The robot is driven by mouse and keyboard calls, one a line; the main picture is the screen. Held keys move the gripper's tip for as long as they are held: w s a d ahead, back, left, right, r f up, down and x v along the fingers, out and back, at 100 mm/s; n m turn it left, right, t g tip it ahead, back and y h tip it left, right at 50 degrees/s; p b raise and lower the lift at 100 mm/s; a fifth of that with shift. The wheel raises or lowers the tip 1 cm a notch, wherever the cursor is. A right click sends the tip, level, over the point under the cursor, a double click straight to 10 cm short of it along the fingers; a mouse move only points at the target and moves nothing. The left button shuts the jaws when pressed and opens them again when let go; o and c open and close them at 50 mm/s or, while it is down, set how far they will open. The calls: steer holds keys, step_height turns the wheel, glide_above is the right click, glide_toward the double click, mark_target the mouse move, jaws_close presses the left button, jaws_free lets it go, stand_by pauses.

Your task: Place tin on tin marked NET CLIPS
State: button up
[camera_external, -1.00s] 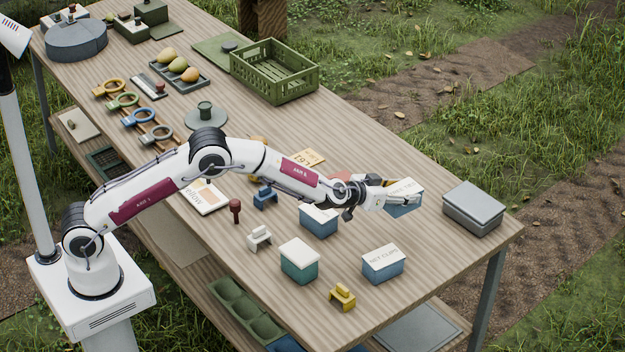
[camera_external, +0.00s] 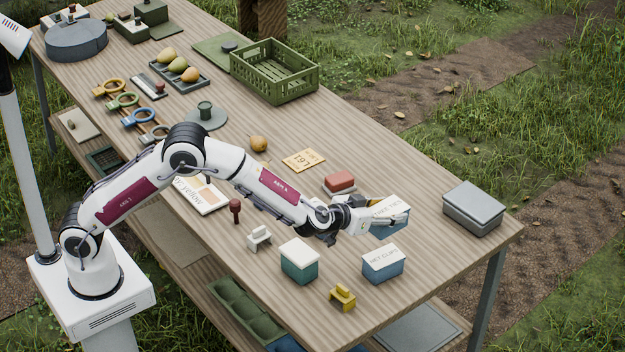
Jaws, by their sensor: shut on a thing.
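My gripper (camera_external: 393,219) is shut on a blue tin with a white lettered lid (camera_external: 390,209). The lettering looks like TREE TIES but is small. The held tin looks level and appears just behind and above the tin marked NET CLIPS (camera_external: 383,263) in the picture, with a gap between them. The NET CLIPS tin is blue with a white lid, stands upright on the table, and has nothing on its lid. The far finger is mostly hidden by the held tin.
A teal tin with a white lid (camera_external: 299,261) stands left of the NET CLIPS tin, and a yellow block (camera_external: 342,297) in front. A grey box (camera_external: 473,208) is at the right end of the table (camera_external: 430,270).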

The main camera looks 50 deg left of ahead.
stand_by(0.3)
glide_above(384, 256)
steer(key=shift+f, duration=3.05)
steer(key=shift+f, duration=0.15)
steer(key=shift+f, duration=1.75)
steer(key=shift+f, duration=0.1)
steer(key=o, duration=1.3)
steer(key=shift+f, duration=0.1)
steer(key=shift+c, duration=0.2)
steer(key=shift+r, duration=0.2)
steer(key=v, duration=1.2)
